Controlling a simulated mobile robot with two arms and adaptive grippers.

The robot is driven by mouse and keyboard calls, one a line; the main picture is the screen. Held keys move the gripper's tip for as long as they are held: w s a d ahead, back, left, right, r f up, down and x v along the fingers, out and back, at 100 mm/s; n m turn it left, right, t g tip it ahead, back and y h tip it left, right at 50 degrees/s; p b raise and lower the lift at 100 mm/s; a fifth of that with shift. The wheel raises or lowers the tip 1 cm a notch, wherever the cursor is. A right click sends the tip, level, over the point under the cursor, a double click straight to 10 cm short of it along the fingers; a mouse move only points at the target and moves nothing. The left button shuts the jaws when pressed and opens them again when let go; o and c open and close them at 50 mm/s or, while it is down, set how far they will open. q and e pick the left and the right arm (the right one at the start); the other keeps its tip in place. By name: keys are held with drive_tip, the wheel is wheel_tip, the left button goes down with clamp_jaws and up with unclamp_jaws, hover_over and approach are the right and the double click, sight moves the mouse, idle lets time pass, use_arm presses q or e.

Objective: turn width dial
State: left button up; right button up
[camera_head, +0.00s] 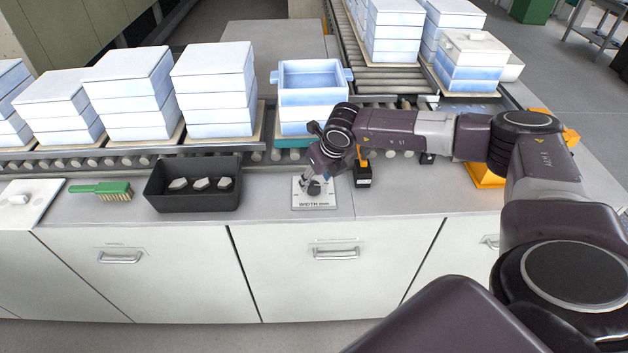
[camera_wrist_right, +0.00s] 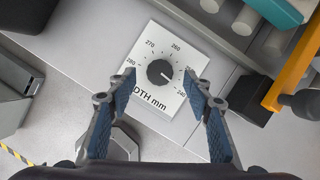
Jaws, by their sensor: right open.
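The width dial is a dark round knob (camera_wrist_right: 160,72) on a white plate (camera_wrist_right: 150,103) marked with numbers and "mm". In the right wrist view the scale shows 240, 260, 270 and 280, and the plate looks tilted. In the head view the plate (camera_head: 327,203) lies on the counter front, and the knob is partly covered by my right gripper (camera_head: 310,183). In the right wrist view my right gripper (camera_wrist_right: 165,98) is open, its blue-padded fingers on either side of the knob with gaps, holding nothing. My left gripper is not in view.
A black bin (camera_head: 193,203) with grey pieces and a green brush (camera_head: 101,189) lie left of the dial. A small black box (camera_head: 363,175) stands close on its right. Behind runs a roller conveyor (camera_head: 140,161) with stacked white-blue boxes (camera_head: 213,90).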

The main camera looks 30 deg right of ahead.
sight(314, 185)
drive_tip(key=shift+x, duration=1.6)
drive_tip(key=c, duration=1.1)
drive_tip(key=shift+c, duration=0.2)
